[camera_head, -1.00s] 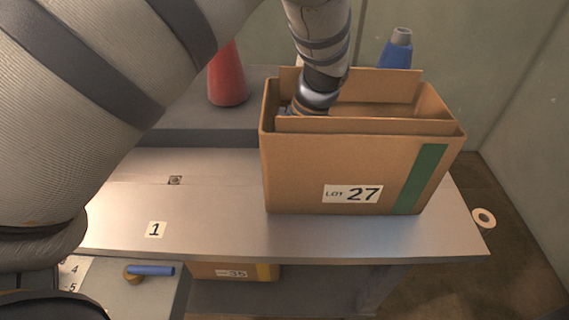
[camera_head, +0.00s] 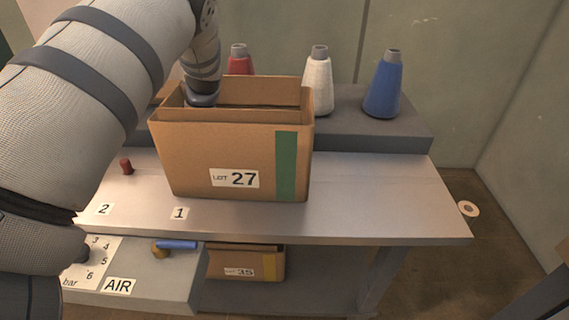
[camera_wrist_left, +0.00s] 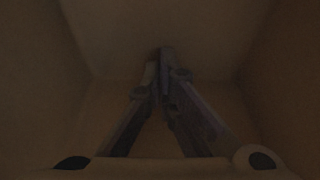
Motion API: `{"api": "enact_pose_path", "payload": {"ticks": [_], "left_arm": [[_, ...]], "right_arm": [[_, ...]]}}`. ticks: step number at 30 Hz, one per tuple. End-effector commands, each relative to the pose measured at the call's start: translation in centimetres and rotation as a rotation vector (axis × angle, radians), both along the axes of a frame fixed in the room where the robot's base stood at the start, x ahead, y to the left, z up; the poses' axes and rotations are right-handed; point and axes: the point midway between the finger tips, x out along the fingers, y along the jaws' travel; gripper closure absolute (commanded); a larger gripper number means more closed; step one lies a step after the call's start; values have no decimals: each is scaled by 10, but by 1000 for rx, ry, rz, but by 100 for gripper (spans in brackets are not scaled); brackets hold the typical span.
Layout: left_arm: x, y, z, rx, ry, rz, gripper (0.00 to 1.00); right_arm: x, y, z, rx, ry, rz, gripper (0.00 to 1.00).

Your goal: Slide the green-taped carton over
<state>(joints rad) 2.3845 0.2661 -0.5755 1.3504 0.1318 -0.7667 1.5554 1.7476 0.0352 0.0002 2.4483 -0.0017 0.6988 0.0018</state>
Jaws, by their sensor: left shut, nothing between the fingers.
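The open-topped brown carton (camera_head: 195,150) stands upright on the grey table (camera_head: 380,200), behind label 1 (camera_head: 180,213). It has a green tape strip (camera_head: 286,165) and a "LOT 27" label (camera_head: 234,178) on its front. My left arm reaches down into its left part, and the walls hide the gripper in the head view. In the dark left wrist view, my left gripper (camera_wrist_left: 162,60) is inside the carton, its fingers together and empty. I cannot tell whether it touches a wall. My right gripper is not in view.
Red (camera_head: 239,62), white (camera_head: 318,80) and blue (camera_head: 384,85) cones stand on the raised back shelf (camera_head: 350,125). A small dark-red peg (camera_head: 126,167) stands left of the carton. A "35" carton (camera_head: 243,262) sits below. The tabletop right of the carton is clear.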

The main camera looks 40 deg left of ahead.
Motion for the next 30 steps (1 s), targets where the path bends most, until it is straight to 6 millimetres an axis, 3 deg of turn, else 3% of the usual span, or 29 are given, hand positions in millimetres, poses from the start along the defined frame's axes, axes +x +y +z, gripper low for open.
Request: {"api": "enact_pose_path", "payload": {"ticks": [9,15,30], "left_arm": [[-52,77,0,0,-3,4,100],[-74,109,-2,-1,-1,0,100],[-79,116,-1,-1,-1,-2,100]], "right_arm": [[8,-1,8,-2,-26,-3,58],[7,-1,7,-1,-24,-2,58],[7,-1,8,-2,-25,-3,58]]}}
